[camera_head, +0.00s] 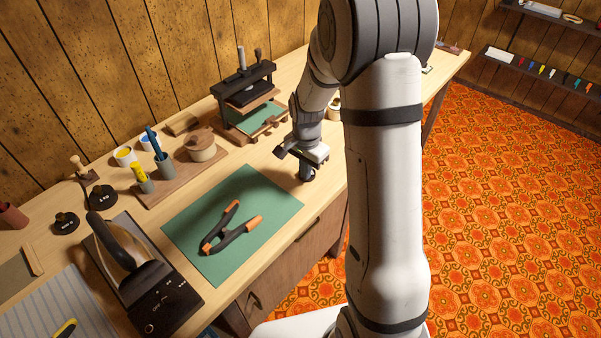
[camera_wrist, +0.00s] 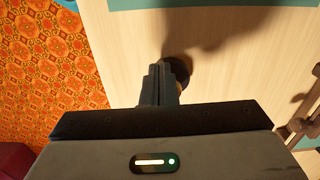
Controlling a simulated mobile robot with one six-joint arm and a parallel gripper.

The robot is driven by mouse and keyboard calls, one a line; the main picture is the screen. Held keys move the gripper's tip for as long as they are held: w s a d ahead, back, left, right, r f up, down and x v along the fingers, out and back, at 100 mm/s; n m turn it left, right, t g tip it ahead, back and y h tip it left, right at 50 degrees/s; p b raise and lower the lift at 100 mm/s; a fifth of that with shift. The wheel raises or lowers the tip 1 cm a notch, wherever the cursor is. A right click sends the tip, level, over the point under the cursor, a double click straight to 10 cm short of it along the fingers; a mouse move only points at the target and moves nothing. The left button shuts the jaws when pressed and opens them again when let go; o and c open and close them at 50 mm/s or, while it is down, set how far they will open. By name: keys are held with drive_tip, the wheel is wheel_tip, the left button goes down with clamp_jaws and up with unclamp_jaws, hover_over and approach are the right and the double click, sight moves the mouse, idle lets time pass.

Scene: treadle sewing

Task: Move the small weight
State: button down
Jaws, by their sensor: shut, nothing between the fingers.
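My gripper (camera_head: 307,176) points down at the bare tabletop to the right of the green mat. In the wrist view my gripper (camera_wrist: 161,78) has its fingers together with nothing between them. A dark round object (camera_wrist: 183,67) shows just beyond the fingertips, partly hidden by them. It may be a small weight, but I cannot tell for sure, nor whether the fingers touch it. Two black knobbed weights with pale markings stand at the left of the table: a smaller-looking one (camera_head: 66,223) and another (camera_head: 102,198) beside it.
The green mat (camera_head: 190,228) carries a black clamp with orange tips (camera_head: 232,228). A small press (camera_head: 245,95) stands behind my gripper. An iron (camera_head: 115,245) and a wooden tray (camera_head: 175,184) with pots are at left. Bare wood lies around my gripper.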

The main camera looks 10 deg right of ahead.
drive_tip(key=shift+a, duration=0.15)
drive_tip(key=shift+a+r, duration=0.1)
drive_tip(key=shift+r, duration=0.15)
wheel_tip(320, 180, up, 10)
drive_tip(key=p, duration=0.7)
drive_tip(key=shift+f, duration=0.25)
drive_tip(key=s+r+n+t, duration=0.1)
drive_tip(key=s+r+n, duration=0.4)
drive_tip(key=s, duration=0.5)
drive_tip(key=s+r+n+t, duration=0.1)
drive_tip(key=s+r+n, duration=0.4)
drive_tip(key=s+r, duration=0.4)
drive_tip(key=shift+s+r+n+t, duration=0.3)
drive_tip(key=shift+s+r+t, duration=0.1)
drive_tip(key=shift+s, duration=0.7)
